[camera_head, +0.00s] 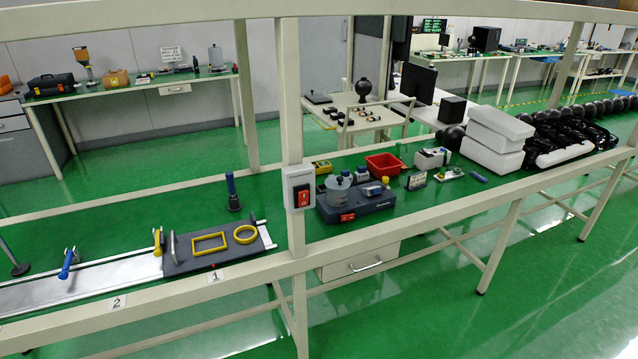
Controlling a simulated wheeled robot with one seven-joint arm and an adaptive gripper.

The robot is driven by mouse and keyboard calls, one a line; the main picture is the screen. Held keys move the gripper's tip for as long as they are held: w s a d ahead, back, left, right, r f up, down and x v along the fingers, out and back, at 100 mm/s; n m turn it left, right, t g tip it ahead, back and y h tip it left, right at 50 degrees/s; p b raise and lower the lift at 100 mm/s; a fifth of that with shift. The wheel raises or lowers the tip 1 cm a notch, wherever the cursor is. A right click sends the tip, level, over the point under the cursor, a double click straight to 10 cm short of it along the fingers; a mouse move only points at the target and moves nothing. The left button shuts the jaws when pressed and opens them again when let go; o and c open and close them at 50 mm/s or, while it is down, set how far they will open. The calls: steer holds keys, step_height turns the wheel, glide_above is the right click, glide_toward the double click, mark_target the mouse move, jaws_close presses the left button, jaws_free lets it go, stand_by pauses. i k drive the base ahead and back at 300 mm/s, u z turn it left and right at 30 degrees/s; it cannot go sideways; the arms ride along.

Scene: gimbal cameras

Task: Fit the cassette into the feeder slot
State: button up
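My gripper is not in view. I cannot clearly pick out a cassette or a feeder slot. A dark grey plate (190,265) lies on a metal rail at the left of the workbench, by a label "1". On the plate are a yellow rectangular frame (209,242) and a yellow ring (246,234), apart from each other. Upright plates stand at its left end, close to a yellow-handled part (157,242). Farther left, a blue-handled lever (68,263) stands on the rail (50,291) near a label "2".
A post with a red switch box (301,188) rises at the bench front. Right of it are a dark device (352,206), a red bin (384,164), white boxes (498,138) and black parts (570,135). The green floor (450,310) in front is clear.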

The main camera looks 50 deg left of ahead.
mark_target(370, 198)
steer(key=u, duration=1.1)
steer(key=i, duration=0.15)
steer(key=u, duration=0.05)
